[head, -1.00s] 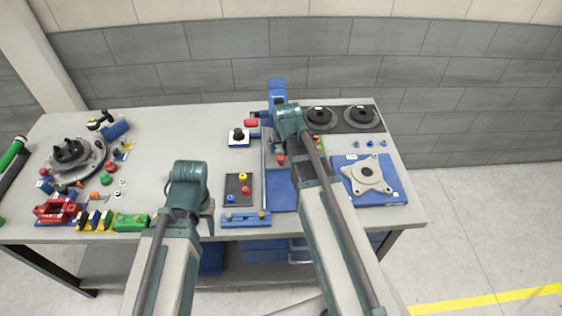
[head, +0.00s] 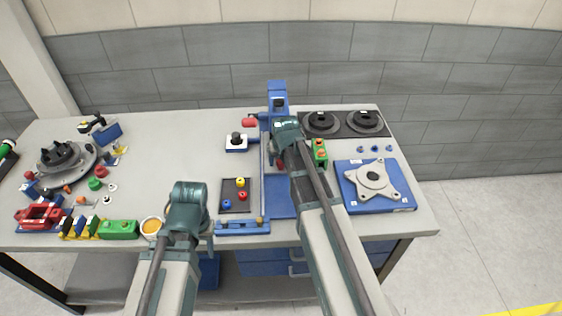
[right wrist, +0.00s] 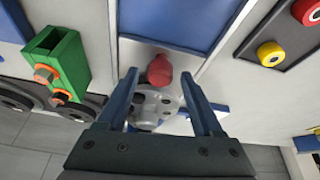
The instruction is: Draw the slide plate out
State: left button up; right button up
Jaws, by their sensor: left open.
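The slide plate, a flat blue panel (head: 280,196), lies in a pale frame at the table's front middle. In the right wrist view, a blue panel (right wrist: 170,18) shows at the top with a red knob (right wrist: 160,69) at its edge. My right gripper (right wrist: 160,76) is open, and the red knob appears between its fingertips; I cannot tell whether they touch it. A grey disc with holes (right wrist: 153,108) shows between the fingers. In the head view, my right arm hides its own jaws and part of the knob. My left gripper (head: 207,238) is open and empty near the front edge.
A black tray with coloured buttons (head: 236,196) and a blue bar (head: 242,227) stand left of the panel. A green block (head: 320,152) and a blue plate with a grey flange (head: 349,197) are at the right.

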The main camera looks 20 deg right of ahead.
grip_shut()
dwell(1.2)
